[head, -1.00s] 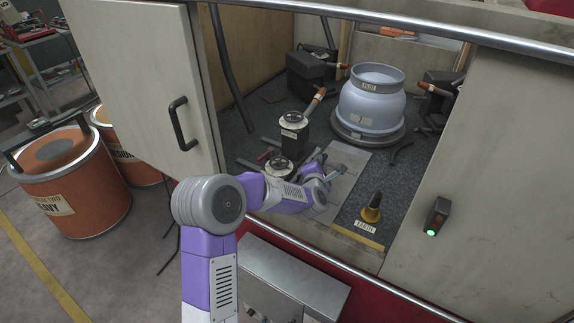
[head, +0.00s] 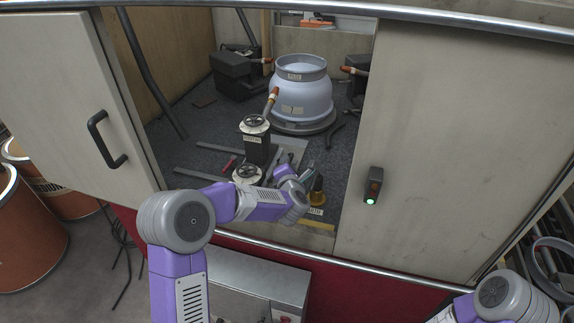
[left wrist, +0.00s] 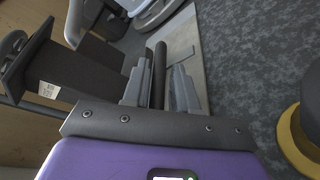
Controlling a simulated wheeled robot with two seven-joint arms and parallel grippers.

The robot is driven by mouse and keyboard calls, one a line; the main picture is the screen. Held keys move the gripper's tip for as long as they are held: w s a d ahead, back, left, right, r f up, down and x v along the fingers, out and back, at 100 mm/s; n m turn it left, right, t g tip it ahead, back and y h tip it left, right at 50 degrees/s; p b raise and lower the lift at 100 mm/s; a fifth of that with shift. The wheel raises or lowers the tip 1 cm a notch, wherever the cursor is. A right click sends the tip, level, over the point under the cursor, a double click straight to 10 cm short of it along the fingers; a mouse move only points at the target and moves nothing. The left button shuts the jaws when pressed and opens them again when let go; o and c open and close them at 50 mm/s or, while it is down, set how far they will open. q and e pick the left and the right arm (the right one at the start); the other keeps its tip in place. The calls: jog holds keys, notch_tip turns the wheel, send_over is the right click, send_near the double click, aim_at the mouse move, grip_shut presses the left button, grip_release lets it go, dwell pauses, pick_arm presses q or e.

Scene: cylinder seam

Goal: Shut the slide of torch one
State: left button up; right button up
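The front torch unit (head: 257,151), probably torch one, is a black upright box with a pale label too small to read. A round handwheel tops it, and an orange-tipped nozzle leans toward the pale blue cylinder (head: 303,98). A second handwheel (head: 248,174) sits low in front; I cannot make out the slide. My left gripper (head: 312,168) is right of the torch, low over the cabinet floor. My right gripper is out of view.
Other black units (head: 236,76) stand behind. The open door (head: 70,110) and right panel (head: 420,150) flank the opening.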

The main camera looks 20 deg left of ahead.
pick_arm(q)
jog(key=shift+o, duration=0.9)
jog(key=shift+p+v, duration=0.45)
jog(key=shift+v, duration=3.35)
